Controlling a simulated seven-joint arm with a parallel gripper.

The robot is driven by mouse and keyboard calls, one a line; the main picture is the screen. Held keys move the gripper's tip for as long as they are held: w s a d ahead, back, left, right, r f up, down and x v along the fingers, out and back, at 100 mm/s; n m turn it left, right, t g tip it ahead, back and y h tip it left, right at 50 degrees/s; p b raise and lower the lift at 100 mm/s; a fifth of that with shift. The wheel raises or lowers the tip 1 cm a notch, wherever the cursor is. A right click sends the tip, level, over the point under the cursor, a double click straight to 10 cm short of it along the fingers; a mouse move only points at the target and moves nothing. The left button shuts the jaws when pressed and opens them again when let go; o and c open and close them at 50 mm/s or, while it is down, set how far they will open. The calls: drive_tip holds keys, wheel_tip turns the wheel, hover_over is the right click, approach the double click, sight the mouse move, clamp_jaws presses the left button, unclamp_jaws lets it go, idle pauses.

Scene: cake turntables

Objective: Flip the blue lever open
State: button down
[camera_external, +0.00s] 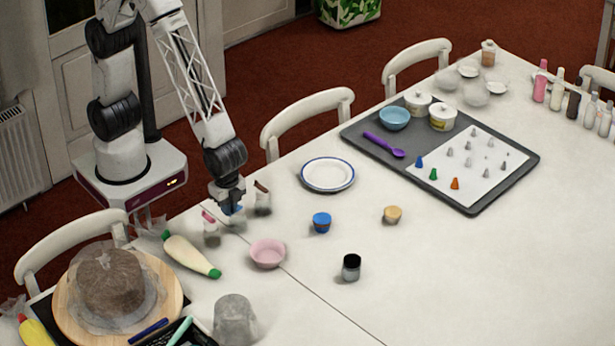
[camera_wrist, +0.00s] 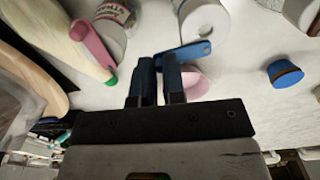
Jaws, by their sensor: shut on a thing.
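The blue lever (camera_wrist: 190,52) lies beside a white round container (camera_wrist: 205,18) in the wrist view. Its left end is between the tips of my gripper (camera_wrist: 160,62), which is shut on it. In the external view my gripper (camera_external: 229,205) points down at the table's left edge, and a little blue (camera_external: 238,210) shows at its tips. The container under it is faint there and partly hidden by the gripper. I cannot tell how far the lever is turned.
A jar with a pink lever (camera_external: 208,217) stands close on the left; the pink lever (camera_wrist: 92,45) also shows in the wrist view. A dark-topped jar (camera_external: 262,198) stands close on the right. A pink bowl (camera_external: 267,252) and blue cup (camera_external: 321,222) are nearby. The table's right front is clear.

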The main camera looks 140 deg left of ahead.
drive_tip(key=c, duration=1.2)
unclamp_jaws()
drive_tip(key=shift+r, duration=0.15)
drive_tip(key=shift+r, duration=3.75)
